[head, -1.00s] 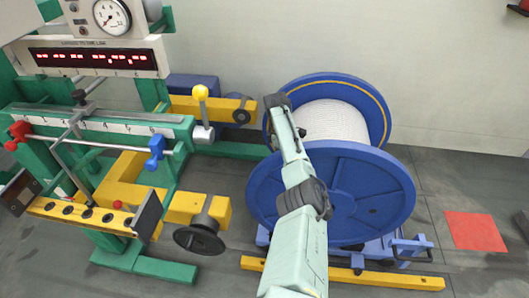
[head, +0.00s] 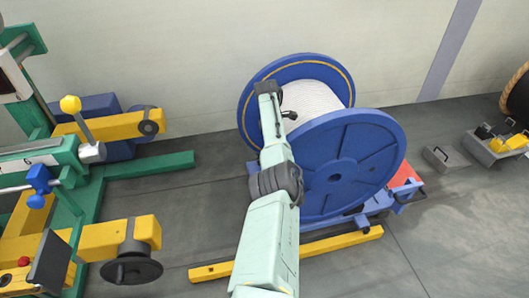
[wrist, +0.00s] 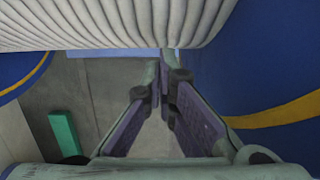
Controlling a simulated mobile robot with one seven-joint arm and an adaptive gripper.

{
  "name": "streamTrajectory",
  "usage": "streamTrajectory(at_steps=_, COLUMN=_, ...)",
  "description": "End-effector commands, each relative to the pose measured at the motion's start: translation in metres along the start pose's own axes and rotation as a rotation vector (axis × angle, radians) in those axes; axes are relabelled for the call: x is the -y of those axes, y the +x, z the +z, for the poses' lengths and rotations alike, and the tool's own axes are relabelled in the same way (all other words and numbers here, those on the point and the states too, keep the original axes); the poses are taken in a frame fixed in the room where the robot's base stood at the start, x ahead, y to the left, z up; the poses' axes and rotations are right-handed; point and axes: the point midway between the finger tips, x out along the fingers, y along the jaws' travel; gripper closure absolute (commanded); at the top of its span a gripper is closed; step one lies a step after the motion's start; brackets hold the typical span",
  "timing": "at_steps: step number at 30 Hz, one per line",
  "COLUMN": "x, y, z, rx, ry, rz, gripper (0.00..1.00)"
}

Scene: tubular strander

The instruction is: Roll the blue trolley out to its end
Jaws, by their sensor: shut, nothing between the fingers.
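The blue trolley (head: 376,208) stands on the yellow rail (head: 335,243) in the head view, its handle end (head: 410,193) past the rail's right end and over part of a red floor patch (head: 404,175). It carries a big blue reel (head: 362,165) wound with white cable (head: 305,92). In the wrist view my gripper (wrist: 165,72) has its fingertips together and holds nothing. It is between the reel's two blue flanges, close to the cable winding (wrist: 100,25); contact cannot be told. My arm hides part of the reel in the head view.
The green and yellow machine frame (head: 95,200) stands at the left, with a yellow-knobbed lever (head: 80,115) and a dark handwheel (head: 130,268). Floor between frame and reel is clear.

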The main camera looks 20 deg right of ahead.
Motion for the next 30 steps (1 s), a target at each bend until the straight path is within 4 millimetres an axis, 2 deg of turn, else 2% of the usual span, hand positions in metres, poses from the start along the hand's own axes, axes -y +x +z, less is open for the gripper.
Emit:
streamTrajectory(at_steps=3, x=0.000, y=0.003, z=0.011, rx=0.000, ry=0.001, rz=0.001, gripper=1.00)
streamTrajectory(at_steps=9, x=-0.001, y=0.003, z=0.020, rx=0.000, ry=0.000, rz=0.001, gripper=1.00)
streamTrajectory(at_steps=24, x=-0.001, y=0.003, z=0.022, rx=0.001, ry=0.000, rz=0.001, gripper=1.00)
streamTrajectory(at_steps=30, x=-0.002, y=-0.007, z=0.020, rx=0.001, ry=-0.001, rz=0.001, gripper=1.00)
